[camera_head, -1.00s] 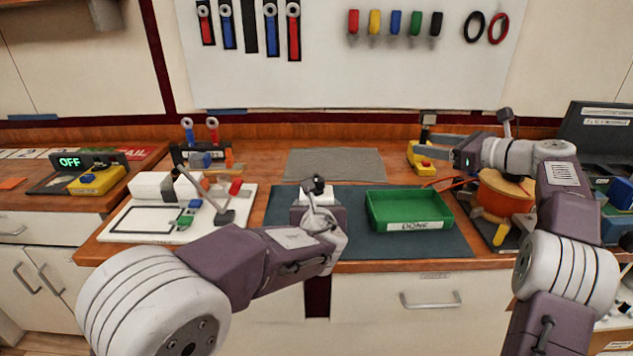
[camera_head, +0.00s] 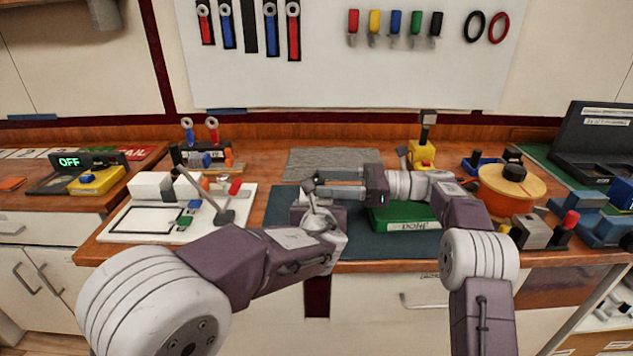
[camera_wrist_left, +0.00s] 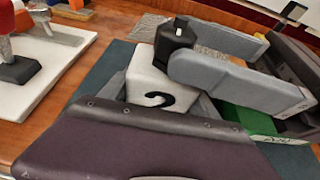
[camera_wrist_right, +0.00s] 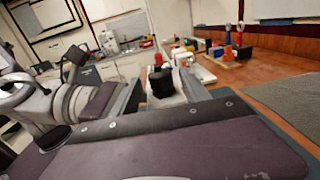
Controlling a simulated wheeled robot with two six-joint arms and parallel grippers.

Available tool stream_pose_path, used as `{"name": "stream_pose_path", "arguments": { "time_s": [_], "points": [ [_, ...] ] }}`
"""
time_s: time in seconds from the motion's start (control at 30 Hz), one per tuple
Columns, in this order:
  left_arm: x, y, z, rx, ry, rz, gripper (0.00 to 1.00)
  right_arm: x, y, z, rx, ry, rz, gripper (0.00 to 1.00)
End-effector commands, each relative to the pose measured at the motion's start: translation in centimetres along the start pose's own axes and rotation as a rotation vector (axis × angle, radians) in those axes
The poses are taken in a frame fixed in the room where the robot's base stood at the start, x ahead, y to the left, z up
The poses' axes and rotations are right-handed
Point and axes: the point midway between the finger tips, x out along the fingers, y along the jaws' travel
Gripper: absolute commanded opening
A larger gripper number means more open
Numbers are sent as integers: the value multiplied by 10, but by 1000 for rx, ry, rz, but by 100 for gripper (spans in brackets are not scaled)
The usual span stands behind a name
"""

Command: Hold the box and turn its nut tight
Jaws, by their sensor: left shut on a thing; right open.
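The white box with a black "2" (camera_wrist_left: 150,92) stands on the dark mat, mostly hidden by my left arm in the head view. My left gripper (camera_head: 316,207) is shut on the box. A black nut (camera_wrist_left: 173,42) sits on top of the box; it also shows in the right wrist view (camera_wrist_right: 161,84). My right gripper (camera_head: 328,184) is open, coming in level from the right. Its two fingers lie on either side of the nut, with a gap in the right wrist view. Whether either finger touches the nut cannot be told.
The green DONE tray (camera_head: 405,225) is on the dark mat (camera_head: 375,245), under my right arm. A white board (camera_head: 150,222) with parts is at left. An orange spool (camera_head: 510,188) and a yellow device (camera_head: 421,155) are at right. A grey mat (camera_head: 330,163) lies clear behind.

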Motion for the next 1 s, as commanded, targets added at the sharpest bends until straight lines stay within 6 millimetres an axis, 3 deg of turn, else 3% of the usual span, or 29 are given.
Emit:
{"name": "stream_pose_path", "arguments": {
  "time_s": [0.2, 0.47, 0.5, 0.7, 1.0],
  "points": [
    [0, 0, 1, -1, -3, 0, 5, 26, 0, 0, 0, -1, -1, 54],
    [0, 0, 1, -1, -3, 0, 5, 29, 0, 0, 0, 0, -2, 54],
    [0, 0, 1, -1, -3, 0, 5, 29, 0, 0, 0, 0, -2, 51],
    [0, 0, 2, -1, -3, 0, 5, 28, 0, 0, 0, 0, -2, 0],
    [0, 0, 1, -1, -2, 0, 5, 29, -1, 2, 2, -5, -85, 0]
  ]
}}
